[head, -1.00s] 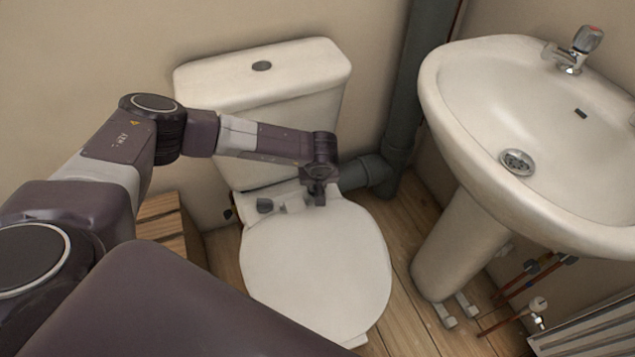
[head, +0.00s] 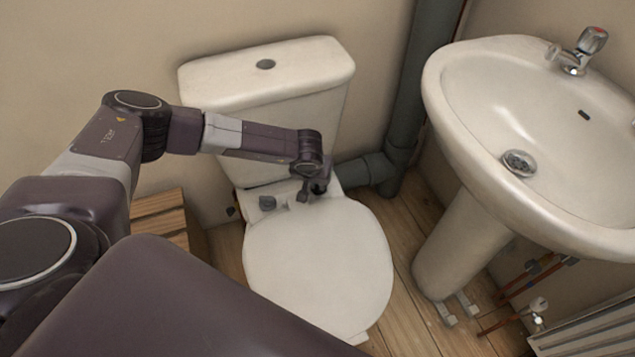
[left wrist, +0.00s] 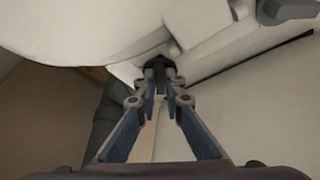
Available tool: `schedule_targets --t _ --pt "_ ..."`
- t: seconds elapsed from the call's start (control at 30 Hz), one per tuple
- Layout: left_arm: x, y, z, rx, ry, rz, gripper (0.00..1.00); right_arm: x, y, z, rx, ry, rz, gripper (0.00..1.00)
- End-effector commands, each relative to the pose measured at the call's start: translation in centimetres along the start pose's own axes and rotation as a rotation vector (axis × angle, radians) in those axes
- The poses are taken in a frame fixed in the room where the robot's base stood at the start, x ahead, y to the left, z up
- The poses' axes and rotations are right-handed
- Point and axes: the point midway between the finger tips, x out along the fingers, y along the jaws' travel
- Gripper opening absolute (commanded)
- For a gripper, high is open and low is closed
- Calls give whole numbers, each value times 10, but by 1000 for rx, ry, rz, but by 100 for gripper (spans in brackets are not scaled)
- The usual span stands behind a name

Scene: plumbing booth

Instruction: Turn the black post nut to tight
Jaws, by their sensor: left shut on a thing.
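My left gripper (head: 312,192) reaches down at the back of the toilet seat, just in front of the cistern. The left wrist view shows its two fingers (left wrist: 160,82) closed in on a small black post nut (left wrist: 160,64) beside the white seat hinge. The fingertips hide part of the nut, so its exact angle cannot be told. A second dark fitting (head: 267,203) sits to the left on the hinge; a dark piece also shows at the upper right of the left wrist view (left wrist: 288,10). My right gripper is not in view.
The white toilet lid (head: 318,265) lies closed in front of the gripper, and the cistern (head: 265,95) stands behind. A grey waste pipe (head: 385,165) is to the right. The basin (head: 520,150) stands further right. A wooden crate (head: 160,215) is at the left.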

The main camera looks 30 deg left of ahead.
Motion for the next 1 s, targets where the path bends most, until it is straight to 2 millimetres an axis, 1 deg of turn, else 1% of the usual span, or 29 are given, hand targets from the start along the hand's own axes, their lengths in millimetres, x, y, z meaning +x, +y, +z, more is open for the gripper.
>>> schedule_targets --t 0.03,0.1,0.13,0.3,0.57,0.67,0.77,0.87,1.0 --pt "2 -1 4 1 -6 -2 0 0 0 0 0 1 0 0" --pt "2 -1 4 1 -6 -2 0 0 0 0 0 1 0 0" --pt "2 -1 4 1 -6 -2 10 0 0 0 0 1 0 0" --pt "2 -1 3 0 -5 -2 27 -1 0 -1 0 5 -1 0" --pt "0 0 1 -1 -2 -1 27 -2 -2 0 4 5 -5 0" --pt "-4 0 0 -1 -1 0 27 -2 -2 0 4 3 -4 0" --pt "-16 0 0 -1 -1 1 27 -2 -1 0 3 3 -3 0" --pt "-34 0 0 -1 1 2 27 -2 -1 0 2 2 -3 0" --pt "-64 0 0 0 1 1 27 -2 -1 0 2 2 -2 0"
